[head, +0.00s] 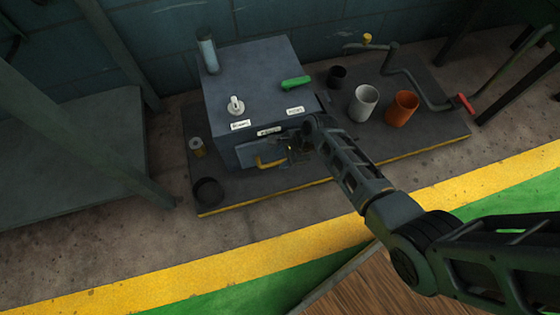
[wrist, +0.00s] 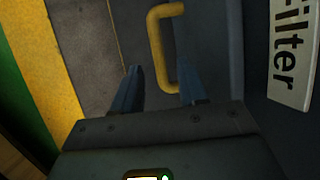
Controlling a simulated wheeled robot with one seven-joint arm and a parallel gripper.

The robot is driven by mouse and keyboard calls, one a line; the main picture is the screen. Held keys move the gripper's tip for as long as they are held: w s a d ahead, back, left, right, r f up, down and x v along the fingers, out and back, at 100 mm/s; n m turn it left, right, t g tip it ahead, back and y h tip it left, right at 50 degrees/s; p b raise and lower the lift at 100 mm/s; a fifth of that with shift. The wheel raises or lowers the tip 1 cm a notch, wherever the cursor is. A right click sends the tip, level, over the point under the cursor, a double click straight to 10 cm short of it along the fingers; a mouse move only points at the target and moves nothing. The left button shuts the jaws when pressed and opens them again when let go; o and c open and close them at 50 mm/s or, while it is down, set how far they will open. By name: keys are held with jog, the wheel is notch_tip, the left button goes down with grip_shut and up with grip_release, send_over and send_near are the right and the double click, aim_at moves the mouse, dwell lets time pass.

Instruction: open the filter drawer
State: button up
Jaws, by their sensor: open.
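The filter drawer (head: 248,154) is set in the front of a dark grey box (head: 255,85). Its yellow bar handle (head: 268,163) also shows in the wrist view (wrist: 157,45). A white label reading "Filter" (wrist: 291,50) is beside it in the wrist view. My gripper (head: 292,153) is at the right end of the handle in the head view. In the wrist view my gripper (wrist: 160,78) is open, with the near end of the handle between its two fingertips in the picture. I cannot tell whether they touch it. The arm hides part of the box front.
A green lever (head: 296,82) and a pale knob (head: 236,104) are on the box top. A black cup (head: 207,191) is left. Floor in front is clear.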

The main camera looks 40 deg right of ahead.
jog(key=shift+b+x, duration=0.6)
jog(key=shift+x, duration=0.85)
grip_shut()
